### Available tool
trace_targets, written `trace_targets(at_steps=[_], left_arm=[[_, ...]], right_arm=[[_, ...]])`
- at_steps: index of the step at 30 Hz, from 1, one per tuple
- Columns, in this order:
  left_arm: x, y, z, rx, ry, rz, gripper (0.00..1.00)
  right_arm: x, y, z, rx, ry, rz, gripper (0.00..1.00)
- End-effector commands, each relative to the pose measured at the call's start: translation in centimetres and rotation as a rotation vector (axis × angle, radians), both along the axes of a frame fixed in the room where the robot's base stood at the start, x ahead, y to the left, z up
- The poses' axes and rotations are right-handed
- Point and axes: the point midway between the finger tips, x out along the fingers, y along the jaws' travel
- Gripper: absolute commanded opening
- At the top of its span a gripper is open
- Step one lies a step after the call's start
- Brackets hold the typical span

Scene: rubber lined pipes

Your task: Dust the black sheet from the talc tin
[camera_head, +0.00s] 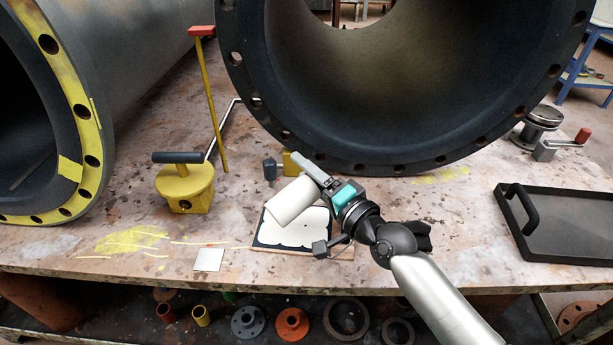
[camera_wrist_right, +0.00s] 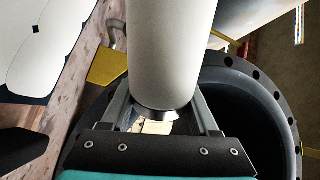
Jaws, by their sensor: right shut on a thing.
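The talc tin (camera_head: 292,203) is a plain white cylinder. My right gripper (camera_head: 316,178) is shut on it and holds it tilted above the black sheet (camera_head: 267,234), its lower end toward the left. The tin also fills the upper middle of the right wrist view (camera_wrist_right: 170,50), between the fingers. The sheet lies flat near the table's front edge. White powder (camera_head: 292,232) covers most of it in rounded patches, with black showing at the edges and corners. The tin and wrist hide part of the sheet. My left gripper is out of view.
Two large rubber-lined pipes (camera_head: 402,75) stand behind and at the left. A yellow tool with a black handle (camera_head: 184,184) stands left of the sheet. A black tray (camera_head: 565,226) sits at the right. A small pale square (camera_head: 209,259) lies at the front.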

Motion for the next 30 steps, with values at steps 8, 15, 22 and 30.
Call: trace_targets(at_steps=[8,15,22,30], left_arm=[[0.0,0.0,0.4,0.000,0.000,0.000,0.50],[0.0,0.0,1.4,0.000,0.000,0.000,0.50],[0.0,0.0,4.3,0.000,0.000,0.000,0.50],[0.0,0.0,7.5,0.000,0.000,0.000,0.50]], right_arm=[[0.0,0.0,0.6,-0.088,-0.076,-0.001,0.00],[0.1,-0.1,1.7,-0.166,-0.140,-0.001,0.00],[0.2,-0.2,4.7,-0.450,-0.375,-0.001,0.00],[0.3,-0.3,7.6,-0.752,-0.622,-0.002,0.00]])
